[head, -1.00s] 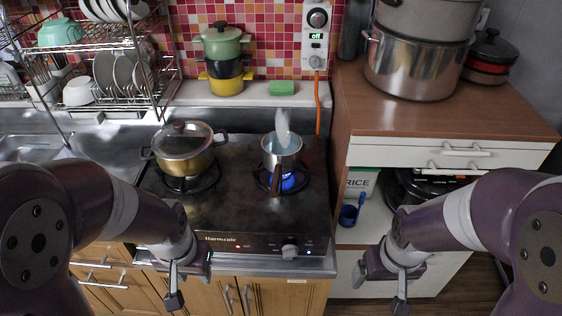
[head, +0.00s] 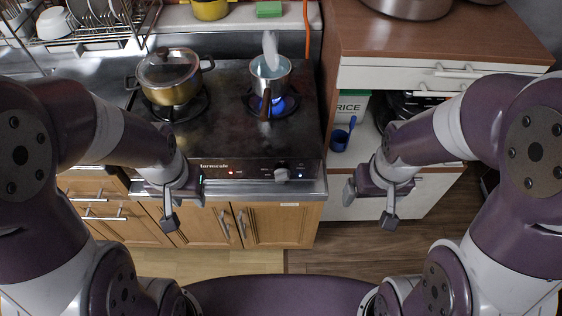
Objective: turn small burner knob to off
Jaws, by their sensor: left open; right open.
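The small burner knob (head: 282,175) is a light grey dial on the stove's front panel, right of a red light. Above it on the stove (head: 215,125), a small saucepan (head: 270,83) with a dark handle stands on the right burner, where a blue flame (head: 283,105) burns. My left gripper (head: 170,222) is open and empty in front of the stove's front edge, left of the knob. My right gripper (head: 388,221) is open and empty, right of the stove, in front of the white cabinet. Neither gripper touches the knob.
A lidded gold pot (head: 172,80) stands on the left burner. A dish rack (head: 85,30) is at the back left. A wooden-topped cabinet (head: 440,38) with a blue cup (head: 340,140) on its shelf stands right of the stove. The floor in front is clear.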

